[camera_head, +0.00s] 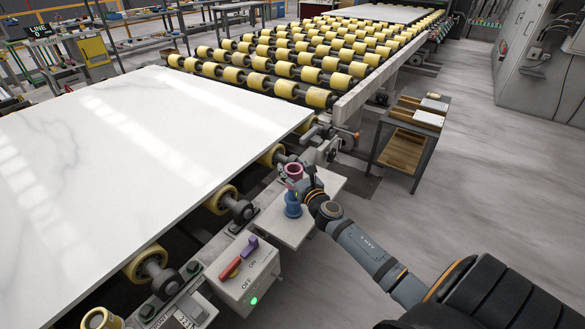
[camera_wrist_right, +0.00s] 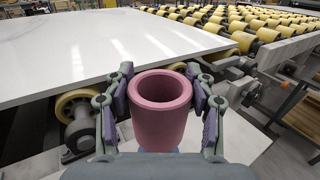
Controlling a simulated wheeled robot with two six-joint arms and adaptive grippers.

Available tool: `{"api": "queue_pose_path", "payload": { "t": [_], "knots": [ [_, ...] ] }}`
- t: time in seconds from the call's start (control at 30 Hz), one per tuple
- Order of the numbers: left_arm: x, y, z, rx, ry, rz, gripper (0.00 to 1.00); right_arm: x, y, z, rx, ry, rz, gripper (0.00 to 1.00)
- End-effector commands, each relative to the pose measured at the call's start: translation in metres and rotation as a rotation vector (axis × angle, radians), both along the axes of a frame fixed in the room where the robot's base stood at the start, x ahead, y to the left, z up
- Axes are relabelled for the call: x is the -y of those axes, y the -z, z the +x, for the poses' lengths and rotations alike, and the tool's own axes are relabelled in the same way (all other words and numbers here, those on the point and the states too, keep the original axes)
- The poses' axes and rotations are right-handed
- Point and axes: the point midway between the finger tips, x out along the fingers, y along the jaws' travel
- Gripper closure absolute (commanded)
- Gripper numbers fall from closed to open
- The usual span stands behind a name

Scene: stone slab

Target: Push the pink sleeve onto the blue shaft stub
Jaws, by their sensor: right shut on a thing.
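The pink sleeve (camera_head: 294,171) is upright between the fingers of my right gripper (camera_head: 297,178). In the right wrist view the sleeve (camera_wrist_right: 160,112) shows its open top, and the pads of the right gripper (camera_wrist_right: 160,110) press on its two sides. The blue shaft stub (camera_head: 293,206) stands on a light grey plate, directly below the sleeve in the head view. I cannot tell whether the sleeve's lower end touches the stub, as the gripper partly covers that place. My left gripper is not in view.
A white stone slab (camera_head: 130,150) lies on yellow rollers to the left. A switch box (camera_head: 247,268) with a red and purple handle and a green light stands in front. A small side table (camera_head: 410,145) is at the right. Open floor lies right of my arm.

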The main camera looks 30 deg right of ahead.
Motion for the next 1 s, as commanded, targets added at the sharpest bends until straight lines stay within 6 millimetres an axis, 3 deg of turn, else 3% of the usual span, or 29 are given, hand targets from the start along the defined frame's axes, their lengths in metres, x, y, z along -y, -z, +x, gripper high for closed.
{"api": "queue_pose_path", "payload": {
  "t": [1.0],
  "knots": [
    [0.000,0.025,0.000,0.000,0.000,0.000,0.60,0.000,0.026,0.000,0.001,0.000,-0.001,0.79]
  ]
}}
